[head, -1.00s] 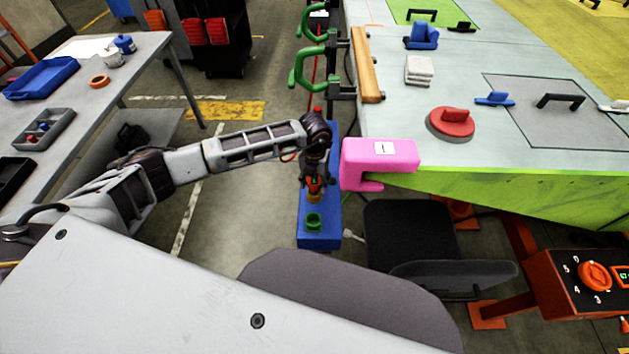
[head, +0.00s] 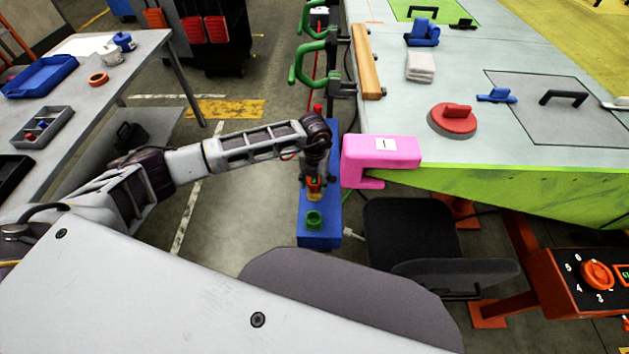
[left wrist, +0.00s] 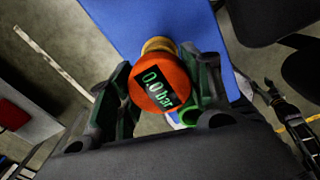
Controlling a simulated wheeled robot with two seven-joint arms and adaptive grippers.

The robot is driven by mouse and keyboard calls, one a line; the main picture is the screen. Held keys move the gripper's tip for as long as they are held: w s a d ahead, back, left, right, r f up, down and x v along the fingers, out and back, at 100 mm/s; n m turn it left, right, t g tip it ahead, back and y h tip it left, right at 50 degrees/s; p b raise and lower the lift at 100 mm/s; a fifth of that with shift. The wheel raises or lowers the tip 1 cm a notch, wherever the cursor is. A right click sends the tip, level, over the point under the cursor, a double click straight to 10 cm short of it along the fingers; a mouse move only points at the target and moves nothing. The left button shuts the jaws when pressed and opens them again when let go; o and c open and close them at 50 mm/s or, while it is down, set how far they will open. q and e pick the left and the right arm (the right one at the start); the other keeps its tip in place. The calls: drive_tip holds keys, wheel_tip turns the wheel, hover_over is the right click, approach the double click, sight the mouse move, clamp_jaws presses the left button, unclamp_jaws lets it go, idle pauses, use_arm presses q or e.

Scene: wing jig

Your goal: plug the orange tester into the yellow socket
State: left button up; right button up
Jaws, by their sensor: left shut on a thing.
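The orange tester (head: 315,182) is held in my left gripper (head: 315,174) over the blue unit (head: 320,235). In the left wrist view the tester's round face (left wrist: 160,84) reads "0.0 bar" and sits between the two fingers of my left gripper (left wrist: 160,92), which are shut on it. The yellow socket (head: 314,197) shows just beyond the tester, and its rim (left wrist: 158,45) shows past the tester in the left wrist view. The tester hides most of it, so I cannot tell whether they touch.
A green socket (head: 314,220) is on the blue unit close to the yellow one. A red part (head: 317,108) is at its far end. A pink bracket (head: 380,158) on the wing's edge stands close right of my gripper. A black chair (head: 408,230) is at the right.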

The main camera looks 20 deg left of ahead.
use_arm(q)
drive_tip(key=o, duration=1.1)
drive_tip(key=shift+f, duration=0.1)
drive_tip(key=shift+r, duration=0.2)
drive_tip(key=shift+r, duration=3.85)
drive_tip(key=shift+r, duration=0.15)
